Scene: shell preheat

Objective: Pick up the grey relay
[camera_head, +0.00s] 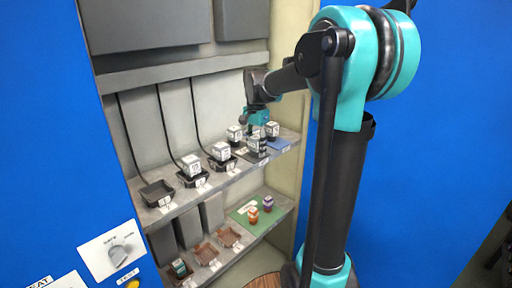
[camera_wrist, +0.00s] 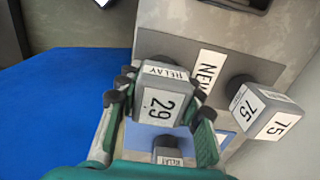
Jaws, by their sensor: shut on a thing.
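My gripper (camera_wrist: 160,108) is shut on a grey relay (camera_wrist: 165,103) with white labels reading "RELAY" and "29"; its green fingers press on both sides. In the head view, my gripper (camera_head: 257,128) is at the right end of the upper shelf, among a cluster of grey relays. Whether the held relay still touches the surface under it is hard to tell. A second grey relay (camera_wrist: 268,110), labelled "75", stands to the right in the wrist view. Another relay (camera_wrist: 168,157) shows at the bottom edge, partly hidden by my gripper.
Grey relays (camera_head: 192,166) sit in black sockets along the upper shelf, and the leftmost socket (camera_head: 157,193) is empty. A blue mat (camera_head: 279,145) lies at the shelf's right end. The lower shelf has brown sockets (camera_head: 206,252) and a green mat (camera_head: 241,217) with small orange and purple parts.

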